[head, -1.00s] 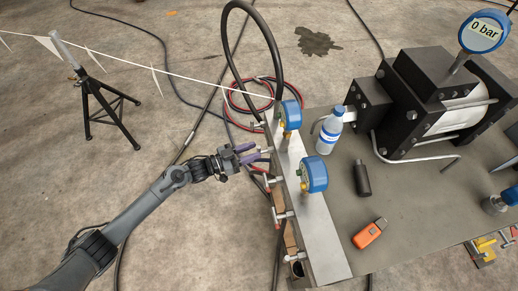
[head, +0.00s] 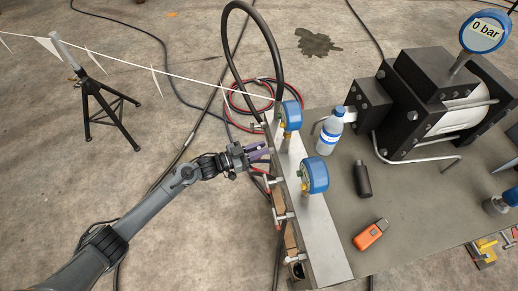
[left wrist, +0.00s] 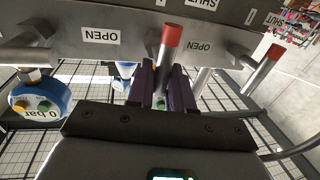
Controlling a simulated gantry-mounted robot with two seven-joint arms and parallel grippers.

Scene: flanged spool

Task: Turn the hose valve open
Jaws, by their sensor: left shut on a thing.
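My left gripper (head: 262,151), with purple fingers, is at the left edge of the grey manifold plate (head: 316,238). In the left wrist view its fingers (left wrist: 164,78) are shut on a metal valve lever with a red tip (left wrist: 170,38), which sticks out past them. Printed labels on the plate read OPEN (left wrist: 100,37) and SHUT (left wrist: 201,3). A second red-tipped lever (left wrist: 264,64) stands at the right, apart from the gripper. In the head view the held lever is mostly hidden by the fingers. My right gripper is not in view.
Two blue gauges (head: 291,114) (head: 313,175) stand on the manifold. More valve levers (head: 283,217) line its left side. A black hose (head: 229,40) loops above.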

